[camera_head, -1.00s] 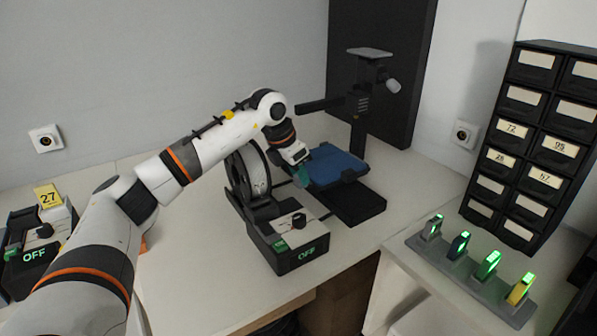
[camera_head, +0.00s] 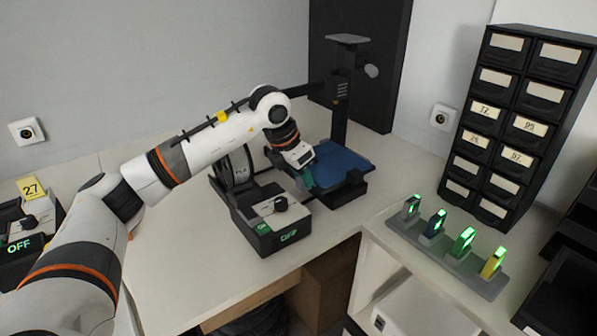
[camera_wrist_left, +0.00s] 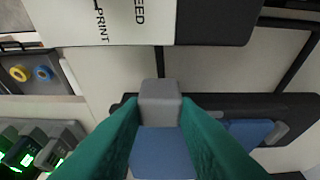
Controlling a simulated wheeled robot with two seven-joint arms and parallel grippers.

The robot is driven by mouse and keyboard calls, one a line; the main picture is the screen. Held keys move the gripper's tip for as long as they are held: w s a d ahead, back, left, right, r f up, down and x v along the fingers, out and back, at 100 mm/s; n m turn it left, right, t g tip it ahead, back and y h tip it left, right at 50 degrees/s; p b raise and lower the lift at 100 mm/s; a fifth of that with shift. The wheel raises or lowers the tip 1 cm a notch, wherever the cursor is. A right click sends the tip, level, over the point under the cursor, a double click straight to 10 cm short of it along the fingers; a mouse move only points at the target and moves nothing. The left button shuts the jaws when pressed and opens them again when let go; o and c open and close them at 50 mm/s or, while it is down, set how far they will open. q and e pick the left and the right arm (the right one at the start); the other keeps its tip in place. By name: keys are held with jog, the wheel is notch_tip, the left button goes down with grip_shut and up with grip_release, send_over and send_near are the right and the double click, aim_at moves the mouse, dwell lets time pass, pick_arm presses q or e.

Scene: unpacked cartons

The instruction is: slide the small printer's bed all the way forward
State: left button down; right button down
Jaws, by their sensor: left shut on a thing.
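The small printer has a dark upright post (camera_head: 340,115) with an arm and a grey top plate. Its blue bed (camera_head: 345,162) sits on a black base (camera_head: 350,192), whose front end still shows beyond the bed. My left gripper (camera_head: 308,177) is at the bed's left side. In the left wrist view, its teal fingers (camera_wrist_left: 160,108) are shut on a grey tab (camera_wrist_left: 160,91) by the blue bed, which also shows there (camera_wrist_left: 160,150). The fingers hide part of the bed's edge. My right gripper is not in view.
A black control box (camera_head: 270,222) reading OFF, with a spool (camera_head: 238,168), stands left of the printer. Another box (camera_head: 22,235) tagged 27 is far left. A rack of lit sticks (camera_head: 450,258) and a drawer cabinet (camera_head: 510,130) are right. The front of the white table is clear.

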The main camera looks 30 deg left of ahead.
pick_arm(q)
jog(key=c, duration=1.1)
grip_release()
jog(key=shift+s+d, duration=0.1)
jog(key=shift+d, duration=0.2)
jog(key=shift+a+r, duration=0.1)
jog(key=shift+s+r, duration=0.1)
jog(key=shift+r, duration=0.2)
jog(key=v, duration=1.1)
jog(key=shift+r, duration=0.15)
